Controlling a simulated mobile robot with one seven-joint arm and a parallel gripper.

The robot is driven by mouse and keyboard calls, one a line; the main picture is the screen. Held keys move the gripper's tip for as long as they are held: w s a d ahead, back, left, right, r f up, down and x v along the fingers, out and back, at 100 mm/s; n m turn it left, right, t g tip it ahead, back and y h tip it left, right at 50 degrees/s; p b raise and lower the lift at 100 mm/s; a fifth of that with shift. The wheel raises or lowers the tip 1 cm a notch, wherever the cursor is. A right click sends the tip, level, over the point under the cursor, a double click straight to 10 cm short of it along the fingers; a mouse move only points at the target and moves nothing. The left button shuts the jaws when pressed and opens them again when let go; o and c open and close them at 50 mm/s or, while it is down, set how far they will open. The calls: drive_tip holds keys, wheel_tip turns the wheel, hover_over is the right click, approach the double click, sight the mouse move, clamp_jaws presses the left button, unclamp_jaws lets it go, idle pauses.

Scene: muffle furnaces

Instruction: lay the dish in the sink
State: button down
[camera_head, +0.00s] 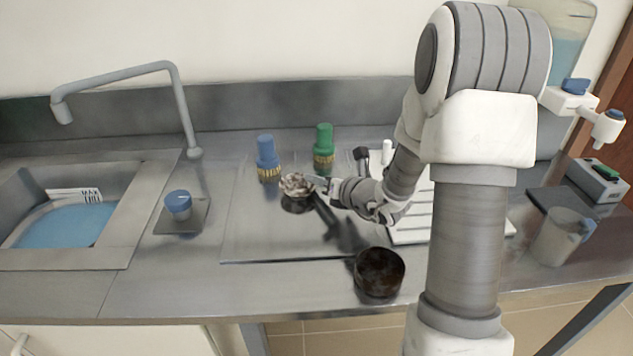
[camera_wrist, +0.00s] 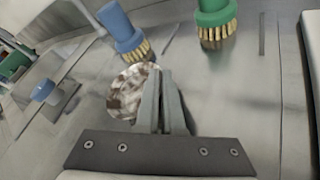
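A small round dish (camera_head: 297,184), mottled white and brown, is over the left part of the steel worktop, in front of a blue-capped brush. It also shows in the wrist view (camera_wrist: 127,94), left of the fingers. My gripper (camera_head: 320,183) is at its right edge. In the wrist view my gripper's fingers (camera_wrist: 163,80) are close together and overlap the dish's right rim, seemingly pinching it. A dark patch lies under the dish; I cannot tell whether the dish touches the worktop. The sink (camera_head: 120,222), with blue in its basin, is at the far left.
A grey faucet (camera_head: 178,105) rises behind the sink. Blue (camera_head: 267,158) and green (camera_head: 323,149) brushes stand behind the dish. A dark bowl (camera_head: 379,272) sits near the front edge.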

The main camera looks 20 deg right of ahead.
drive_tip(key=c, duration=1.4)
unclamp_jaws()
drive_tip(key=shift+f, duration=0.1)
drive_tip(key=shift+c, duration=0.2)
drive_tip(key=o, duration=0.4)
